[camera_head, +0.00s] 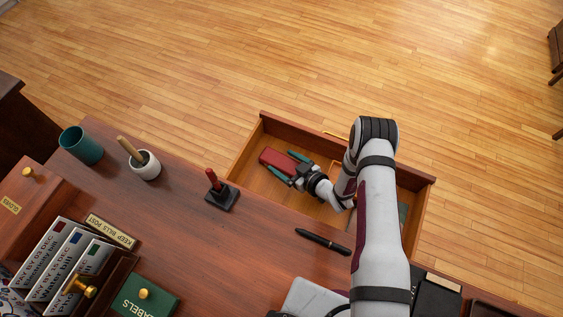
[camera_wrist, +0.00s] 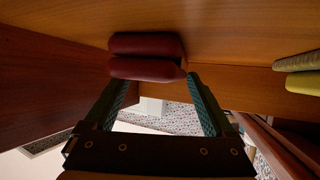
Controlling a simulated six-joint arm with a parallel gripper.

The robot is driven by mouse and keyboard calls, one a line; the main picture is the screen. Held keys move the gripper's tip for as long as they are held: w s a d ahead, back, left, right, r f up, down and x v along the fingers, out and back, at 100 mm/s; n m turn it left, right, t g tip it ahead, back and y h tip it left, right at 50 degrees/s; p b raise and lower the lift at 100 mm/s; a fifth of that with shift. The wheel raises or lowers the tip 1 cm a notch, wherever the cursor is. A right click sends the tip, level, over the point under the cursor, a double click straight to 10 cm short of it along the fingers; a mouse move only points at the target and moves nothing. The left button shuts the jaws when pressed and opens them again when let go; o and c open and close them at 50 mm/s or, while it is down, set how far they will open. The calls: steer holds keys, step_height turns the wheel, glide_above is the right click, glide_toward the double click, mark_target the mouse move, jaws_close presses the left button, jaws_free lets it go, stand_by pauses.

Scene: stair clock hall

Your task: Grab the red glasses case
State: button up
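The red glasses case (camera_head: 276,157) lies in the left part of the open wooden drawer (camera_head: 243,153). In the wrist view the case (camera_wrist: 146,68) shows two rounded dark-red halves just ahead of my fingertips. My gripper (camera_head: 279,163) reaches into the drawer, with its teal fingers on either side of the case. In the wrist view my gripper (camera_wrist: 157,80) is open with a clear gap between the fingers. The right fingertip is close beside the case's right end; I cannot tell whether it touches. The left fingertip overlaps the case's lower edge.
Drawer walls surround the case. My arm hides much of the drawer's right half. A yellow item (camera_wrist: 304,82) lies to the right in the wrist view. On the desk are a black pen (camera_head: 322,241), a stamp (camera_head: 221,195), a white pot (camera_head: 146,167) and a teal cup (camera_head: 82,146).

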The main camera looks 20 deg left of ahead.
steer(key=c, duration=1)
steer(key=shift+c, duration=0.2)
